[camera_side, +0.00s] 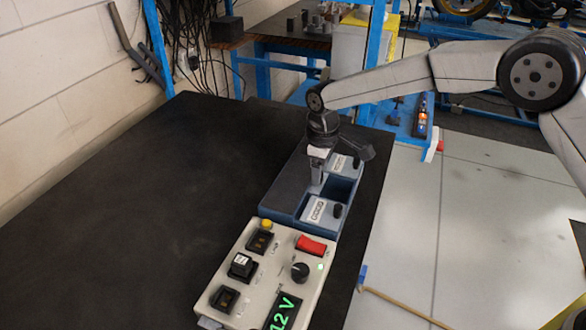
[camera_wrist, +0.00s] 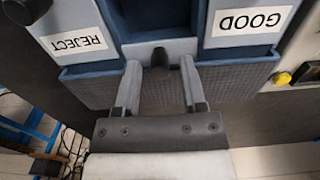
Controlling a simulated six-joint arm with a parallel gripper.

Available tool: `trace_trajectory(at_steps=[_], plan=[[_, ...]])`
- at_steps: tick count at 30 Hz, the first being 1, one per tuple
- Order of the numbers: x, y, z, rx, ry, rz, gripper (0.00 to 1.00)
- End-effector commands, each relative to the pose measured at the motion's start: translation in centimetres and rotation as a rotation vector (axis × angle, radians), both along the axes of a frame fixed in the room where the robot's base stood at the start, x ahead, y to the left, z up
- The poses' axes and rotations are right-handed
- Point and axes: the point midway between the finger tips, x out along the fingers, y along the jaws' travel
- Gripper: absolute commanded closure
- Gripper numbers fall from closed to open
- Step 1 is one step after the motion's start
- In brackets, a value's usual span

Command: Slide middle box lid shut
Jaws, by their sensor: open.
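A blue box unit (camera_side: 265,211) with three bays stands on the dark bench. Its middle bay (camera_side: 343,189) is open, with a dark blue inside, also seen at the top of the wrist view. The middle lid (camera_wrist: 138,50) is slid back toward my gripper; only its light grey-blue edge and black knob (camera_wrist: 160,58) show. My gripper (camera_wrist: 160,68) is open, one finger on each side of the knob; I cannot tell whether either touches it. In the side view my gripper (camera_side: 317,178) points down over the unit and hides the middle lid's knob.
The REJECT lid (camera_wrist: 75,42) and GOOD lid (camera_wrist: 248,20) flank the open bay and look shut. Their black knobs stand up. A beige panel (camera_side: 222,292) with switches and a green 12 V display sits in front of the unit. The bench (camera_side: 130,230) is clear on the left.

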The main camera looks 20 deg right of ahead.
Motion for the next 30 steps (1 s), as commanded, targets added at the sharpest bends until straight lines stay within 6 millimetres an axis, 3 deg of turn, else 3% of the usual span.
trace_trajectory(at_steps=[4,5,9,10,30], plan=[[0.0,0.0,0.0,0.000,0.000,0.000,0.47],[0.0,0.0,0.0,0.000,0.000,0.000,0.53],[0.0,0.0,0.0,0.000,0.000,0.000,0.98],[0.0,0.0,0.0,0.000,0.000,0.000,1.00],[-1.5,-1.5,0.0,0.000,0.001,0.000,1.00]])
